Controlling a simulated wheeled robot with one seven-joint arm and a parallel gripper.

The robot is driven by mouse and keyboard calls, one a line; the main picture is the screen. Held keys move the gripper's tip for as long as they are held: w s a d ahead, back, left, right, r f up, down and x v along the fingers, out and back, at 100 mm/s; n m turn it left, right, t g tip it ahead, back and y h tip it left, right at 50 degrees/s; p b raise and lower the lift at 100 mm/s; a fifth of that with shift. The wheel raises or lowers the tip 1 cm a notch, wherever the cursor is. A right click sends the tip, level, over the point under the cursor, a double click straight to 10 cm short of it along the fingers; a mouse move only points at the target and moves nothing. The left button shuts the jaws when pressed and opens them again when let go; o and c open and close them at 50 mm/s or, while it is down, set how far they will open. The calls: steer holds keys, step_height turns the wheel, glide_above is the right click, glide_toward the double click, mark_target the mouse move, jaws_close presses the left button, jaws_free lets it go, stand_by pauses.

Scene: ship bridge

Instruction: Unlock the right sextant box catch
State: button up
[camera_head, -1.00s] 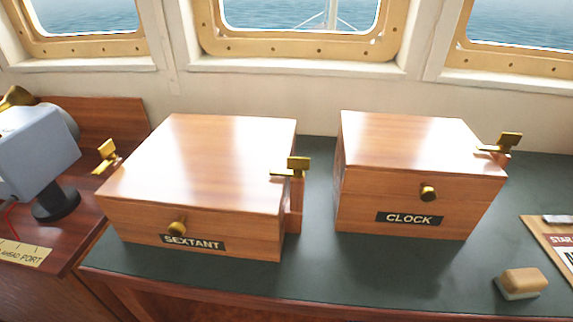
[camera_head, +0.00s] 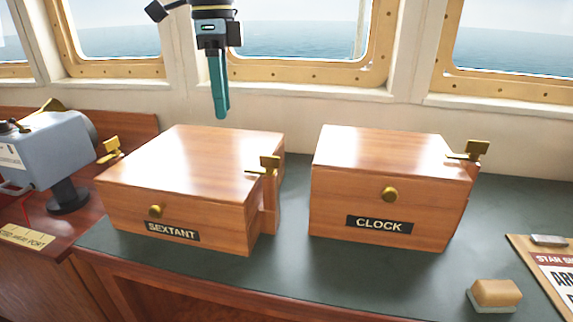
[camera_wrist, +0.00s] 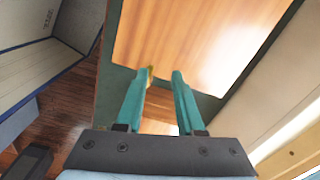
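The wooden sextant box (camera_head: 190,160) stands shut on the dark green counter, with its label and a round brass knob on the front. Its right catch (camera_head: 265,165) is a brass piece at the top of the right side, with a flat tab standing up and an arm pointing left over the lid edge. The left catch (camera_head: 110,150) is on the opposite side. My gripper (camera_head: 220,114) hangs fingers-down in the air, above the box's back part and left of the right catch, touching nothing. In the wrist view its teal fingers (camera_wrist: 163,73) are apart and empty over a wooden lid.
The clock box (camera_head: 375,185) stands to the right with a gap between the boxes, its own brass catch (camera_head: 473,150) on its right. An eraser-like block (camera_head: 495,293) and a board (camera_head: 550,265) lie further right. A grey-blue instrument (camera_head: 45,155) stands left. Windows are behind.

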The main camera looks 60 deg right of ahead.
mark_target(262, 164)
steer(key=s+d+r+m, duration=0.2)
steer(key=s+m, duration=0.1)
steer(key=s, duration=0.5)
step_height(262, 164, down, 11)
steer(key=shift+w+r+p, duration=0.1)
steer(key=shift+p, duration=0.5)
jaws_close()
